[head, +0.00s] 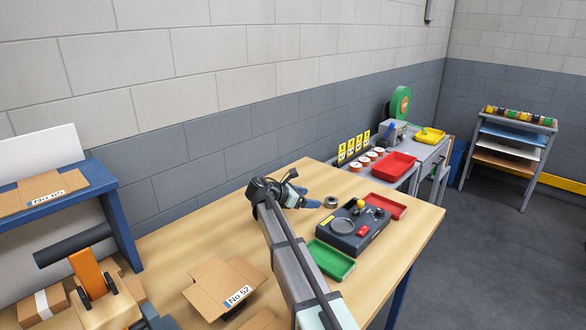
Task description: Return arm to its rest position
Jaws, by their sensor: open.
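My arm reaches from the bottom edge up over the wooden workbench (180,240). My gripper (306,197) is at its far end, near the bench's back edge, pointing right. The jaws are open, and I see nothing between them. A dark ring (330,202) lies on the bench just right of the fingertips, apart from them. A dark device (352,229) with a round plate, a yellow knob and a red button stands further right.
A green tray (330,261) lies in front of the device, and a red tray (386,206) behind it. An open cardboard box (222,285) labelled No 52 sits left of my arm. A blue-framed shelf (118,215) stands at the left. A grey block wall rises behind the bench.

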